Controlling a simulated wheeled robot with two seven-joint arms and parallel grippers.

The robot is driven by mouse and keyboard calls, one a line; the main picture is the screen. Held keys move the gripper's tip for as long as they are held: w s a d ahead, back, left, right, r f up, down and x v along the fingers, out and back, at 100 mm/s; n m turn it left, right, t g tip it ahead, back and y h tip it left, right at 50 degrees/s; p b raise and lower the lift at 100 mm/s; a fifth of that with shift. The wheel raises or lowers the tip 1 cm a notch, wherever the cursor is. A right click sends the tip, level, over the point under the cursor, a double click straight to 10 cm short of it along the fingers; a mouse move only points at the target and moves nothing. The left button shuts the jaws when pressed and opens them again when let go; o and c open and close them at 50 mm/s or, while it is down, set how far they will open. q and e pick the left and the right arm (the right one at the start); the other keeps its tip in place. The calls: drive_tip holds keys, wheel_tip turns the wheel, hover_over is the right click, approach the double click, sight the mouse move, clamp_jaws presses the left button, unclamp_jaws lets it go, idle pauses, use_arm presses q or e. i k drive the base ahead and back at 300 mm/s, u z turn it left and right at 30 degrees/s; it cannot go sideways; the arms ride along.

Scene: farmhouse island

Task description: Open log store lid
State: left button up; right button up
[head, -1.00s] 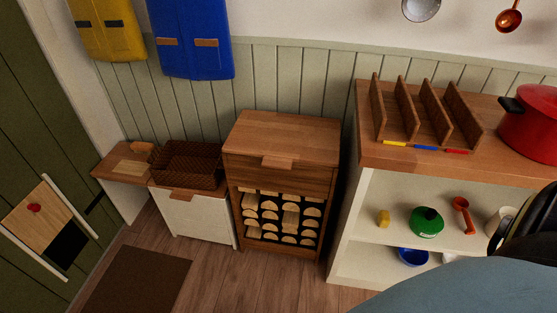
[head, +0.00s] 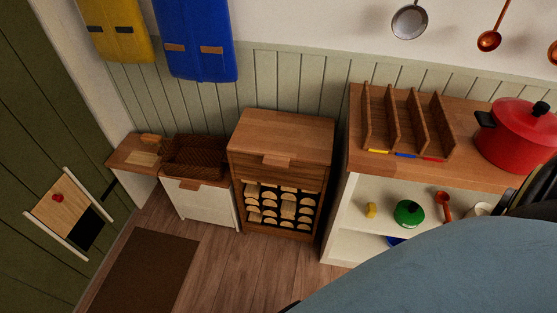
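The log store (head: 280,170) is a wooden box against the panelled wall, near the middle of the head view. Its flat wooden lid (head: 285,133) is shut. A small wooden handle (head: 276,160) sticks out at the lid's front edge. Cut logs (head: 279,207) show behind the open lower front. Neither of my grippers can be seen, so their state does not show.
A wicker basket (head: 195,157) sits on a white cabinet (head: 203,203) just left of the log store. A shelf unit (head: 345,195) with a wooden rack (head: 405,125) and red pot (head: 518,135) stands right. Floor (head: 215,258) in front is clear beside a brown mat (head: 147,265).

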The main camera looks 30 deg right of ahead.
sight(281, 138)
drive_tip(key=k, duration=0.4)
drive_tip(key=z, duration=0.95)
drive_tip(key=i, duration=0.65)
drive_tip(key=u, duration=1.1)
